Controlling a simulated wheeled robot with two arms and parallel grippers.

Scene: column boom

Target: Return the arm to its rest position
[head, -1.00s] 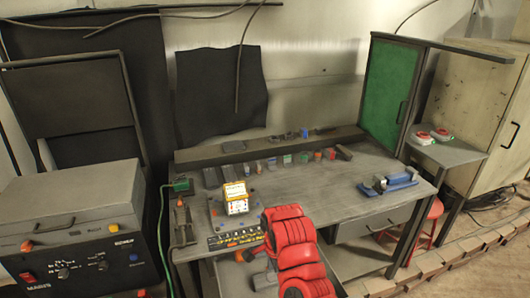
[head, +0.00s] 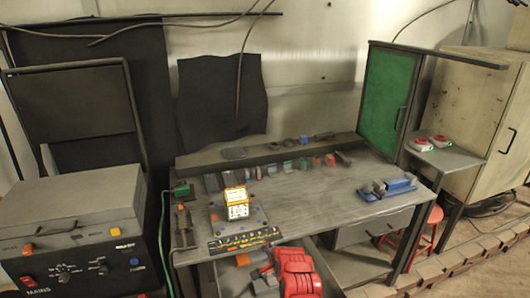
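Neither gripper can be made out in the head view. The arm is apart from the items on the bench top.
An orange-and-white box (head: 237,203) stands on a board at the bench's front left. A blue-grey vise (head: 388,188) is at the right. A machine with knobs (head: 75,240) stands left. A red stool (head: 425,225) is right. The bench's middle is clear.

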